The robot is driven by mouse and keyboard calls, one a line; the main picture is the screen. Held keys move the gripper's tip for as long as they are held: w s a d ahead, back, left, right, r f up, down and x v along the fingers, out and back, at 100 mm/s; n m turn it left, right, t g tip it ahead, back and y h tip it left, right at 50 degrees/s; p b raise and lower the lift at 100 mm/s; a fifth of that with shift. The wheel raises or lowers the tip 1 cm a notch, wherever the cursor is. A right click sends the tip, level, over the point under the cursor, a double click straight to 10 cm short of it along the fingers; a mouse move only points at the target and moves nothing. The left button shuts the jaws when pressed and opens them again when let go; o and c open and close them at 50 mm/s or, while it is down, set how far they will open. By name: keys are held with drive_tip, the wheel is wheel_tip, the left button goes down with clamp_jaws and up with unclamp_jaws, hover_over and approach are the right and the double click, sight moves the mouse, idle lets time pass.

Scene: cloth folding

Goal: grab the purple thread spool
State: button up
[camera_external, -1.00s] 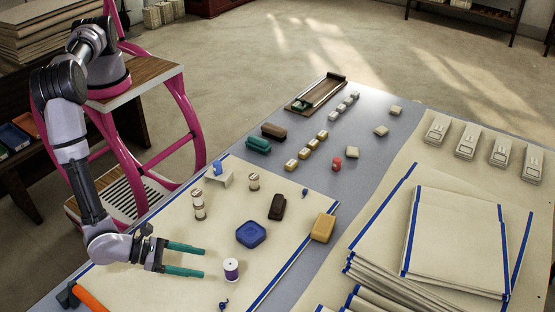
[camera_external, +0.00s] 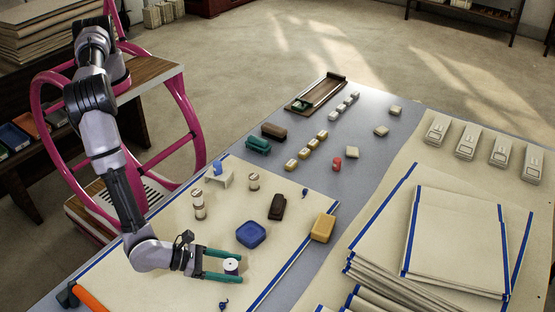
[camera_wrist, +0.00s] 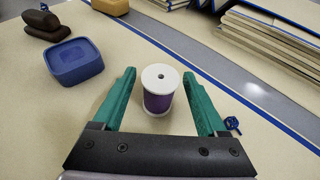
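The purple thread spool (camera_wrist: 159,103) stands upright on the cream cloth, with white ends and purple thread. In the external view the spool (camera_external: 231,265) shows mostly its white top. My gripper (camera_external: 239,265) is low over the cloth, with its two green fingers on either side of the spool. In the wrist view my gripper (camera_wrist: 159,90) is open. The spool stands between the fingers with a gap on each side, towards the fingertips.
A small dark blue item (camera_wrist: 232,123) is close to the right finger in the wrist view. A yellow block (camera_external: 323,228) and a dark brown piece (camera_external: 277,206) lie farther off. Stacked cloths (camera_external: 450,235) fill the right side.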

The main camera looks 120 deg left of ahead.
clamp_jaws()
